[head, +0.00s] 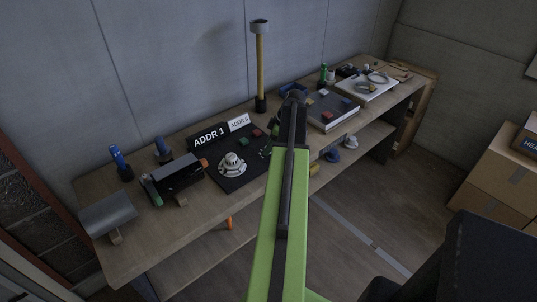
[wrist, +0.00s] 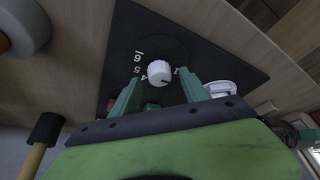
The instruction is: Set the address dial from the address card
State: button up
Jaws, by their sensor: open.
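The address dial (wrist: 158,72) is a white round knob on a black panel (wrist: 120,58), ringed by white numbers; 4, 5 and 6 are readable. Its exact setting is not clear. My gripper (wrist: 159,78) is open, its green fingers on either side of the knob in the wrist view; contact is not evident.
Red and green buttons are near the dial. A yellow post (head: 260,65) stands behind. A dark box-like device (head: 178,178) is left; a board with coloured blocks (head: 330,112) is right. Cartons (head: 495,175) stand on the floor.

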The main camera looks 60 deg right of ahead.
grip_shut()
jog(key=shift+a, duration=0.35)
jog(key=shift+d, duration=0.2)
